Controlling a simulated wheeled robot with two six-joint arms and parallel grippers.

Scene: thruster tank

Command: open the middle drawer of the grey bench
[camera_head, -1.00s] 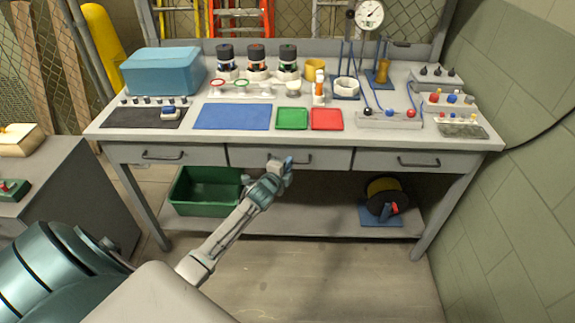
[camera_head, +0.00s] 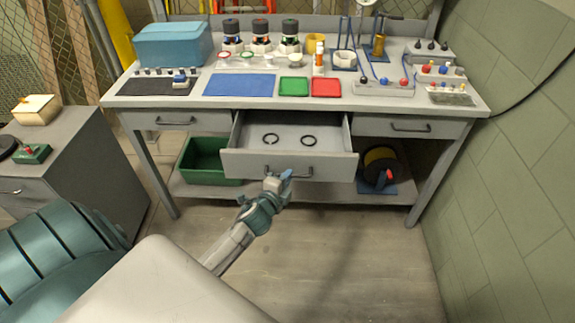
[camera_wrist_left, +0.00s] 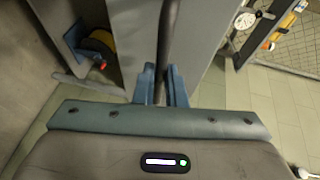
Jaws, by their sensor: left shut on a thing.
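The grey bench (camera_head: 300,103) stands ahead with three drawers under its top. The middle drawer (camera_head: 250,163) is pulled well out, and two dark rings (camera_head: 308,141) lie inside it. My left gripper (camera_head: 278,181) is at the front of this drawer, shut on its dark bar handle (camera_head: 300,173). In the left wrist view the two blue fingers (camera_wrist_left: 161,85) close on either side of the handle bar (camera_wrist_left: 166,40). The left drawer (camera_head: 165,121) and right drawer (camera_head: 390,127) are closed. My right gripper is not in view.
A green bin (camera_head: 200,165) and a reel on a blue base (camera_head: 378,168) sit on the lower shelf. A grey cabinet (camera_head: 70,150) stands at the left and a tiled wall (camera_head: 520,170) at the right. The floor before the bench is clear.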

